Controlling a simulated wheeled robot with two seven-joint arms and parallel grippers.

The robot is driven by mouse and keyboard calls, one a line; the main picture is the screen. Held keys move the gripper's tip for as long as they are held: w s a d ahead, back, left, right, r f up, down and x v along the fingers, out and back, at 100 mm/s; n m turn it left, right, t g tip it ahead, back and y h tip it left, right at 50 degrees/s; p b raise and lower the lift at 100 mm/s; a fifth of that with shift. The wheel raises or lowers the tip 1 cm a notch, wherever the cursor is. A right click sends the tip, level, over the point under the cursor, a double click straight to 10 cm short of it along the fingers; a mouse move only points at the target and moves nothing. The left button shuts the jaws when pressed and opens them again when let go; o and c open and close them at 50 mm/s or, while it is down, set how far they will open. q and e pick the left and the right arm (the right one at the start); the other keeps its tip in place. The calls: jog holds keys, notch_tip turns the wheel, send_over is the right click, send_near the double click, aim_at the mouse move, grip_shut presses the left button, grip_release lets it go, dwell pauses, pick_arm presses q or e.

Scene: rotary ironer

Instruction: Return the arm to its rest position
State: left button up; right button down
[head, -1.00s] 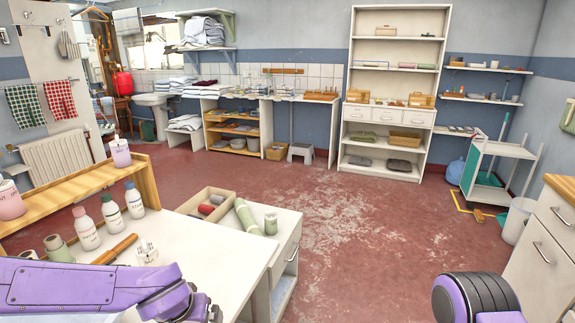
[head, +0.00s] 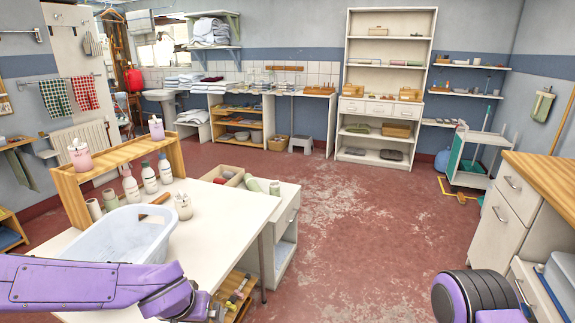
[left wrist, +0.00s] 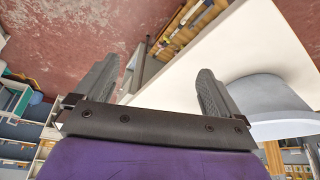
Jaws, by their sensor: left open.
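My left arm (head: 90,284) comes in from the left in the head view, across the near edge of the white table (head: 215,208). Its gripper lies outside the head view. In the left wrist view my left gripper (left wrist: 152,88) is open, its two dark fingers wide apart with nothing between them. Red floor and the white table edge show beyond the fingers. A purple and black part of my right arm (head: 475,295) shows at the bottom right of the head view; the right gripper is not visible.
A pale plastic basin (head: 118,235) stands on the table beside several bottles and a wooden shelf (head: 120,155). A low white cabinet (head: 285,235) adjoins the table. Drawers with a wooden top (head: 545,180) stand at the right. The red floor (head: 370,215) between is clear.

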pick_arm(q)
jog(key=s+a+f+n+t+y, duration=0.25)
jog(key=a+f+n, duration=0.25)
jog(key=f+n, duration=0.4)
jog(key=s+a+f+m+g, duration=0.1)
jog(key=s+a+f+g, duration=0.1)
jog(key=s+f, duration=0.6)
jog(key=s+a+f+m+g, duration=0.1)
jog(key=s+a+f, duration=0.2)
jog(key=s+f, duration=0.5)
jog(key=s+y, duration=0.1)
jog(key=s, duration=0.6)
jog(key=shift+a+g, duration=0.3)
jog(key=shift+g, duration=0.05)
jog(key=shift+s, duration=0.1)
